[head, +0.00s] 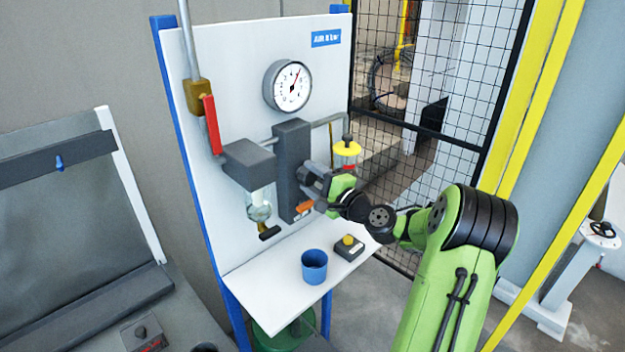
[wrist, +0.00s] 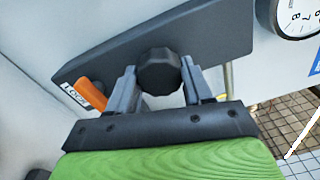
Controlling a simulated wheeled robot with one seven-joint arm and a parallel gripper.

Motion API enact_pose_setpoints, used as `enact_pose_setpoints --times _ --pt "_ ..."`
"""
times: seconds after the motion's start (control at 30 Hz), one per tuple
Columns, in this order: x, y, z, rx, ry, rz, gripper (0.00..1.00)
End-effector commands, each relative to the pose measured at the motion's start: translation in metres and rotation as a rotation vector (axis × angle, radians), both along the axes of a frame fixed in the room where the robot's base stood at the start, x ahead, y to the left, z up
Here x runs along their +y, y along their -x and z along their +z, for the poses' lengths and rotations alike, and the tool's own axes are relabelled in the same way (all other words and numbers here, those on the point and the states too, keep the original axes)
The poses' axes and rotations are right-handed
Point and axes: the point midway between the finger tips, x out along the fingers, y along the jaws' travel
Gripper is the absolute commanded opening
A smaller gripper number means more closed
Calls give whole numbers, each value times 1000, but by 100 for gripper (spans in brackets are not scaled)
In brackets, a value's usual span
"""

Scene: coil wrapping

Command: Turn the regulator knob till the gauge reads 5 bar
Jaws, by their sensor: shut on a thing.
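The regulator knob (wrist: 159,72) is a black, ridged knob on the dark grey regulator block (head: 292,150). In the wrist view my gripper (wrist: 160,85) has one finger on each side of the knob and is shut on it. In the head view my gripper (head: 309,177) reaches the block from the right and largely hides the knob. The round white gauge (head: 288,86) is on the panel above. Its needle points up and slightly right; the exact reading is too small to tell. Part of the gauge shows in the wrist view (wrist: 298,15).
An orange lever (wrist: 92,94) beside a label sits near the knob. A red-handled valve (head: 212,125), a filter bowl (head: 258,207) and a yellow-topped lubricator (head: 347,150) are on the panel. A blue cup (head: 314,266) and a small button box (head: 349,248) stand on the white shelf (head: 262,287).

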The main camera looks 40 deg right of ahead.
Motion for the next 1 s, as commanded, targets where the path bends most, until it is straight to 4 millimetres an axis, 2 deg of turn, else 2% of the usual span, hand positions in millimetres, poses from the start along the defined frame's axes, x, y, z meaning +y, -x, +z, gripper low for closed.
enact_pose_setpoints --times 0.03,0.07,0.2,0.47,0.57,0.67,1.0 --pt "0 0 -1 3 -2 1 20" --pt "0 0 -1 3 -2 1 53" --pt "0 0 -1 2 -2 0 75" --pt "0 0 -1 1 -1 0 76" --pt "-2 8 -1 2 -1 -3 76" --pt "-5 28 -3 4 -2 -6 76" --pt "-15 123 -6 3 -2 -8 76"
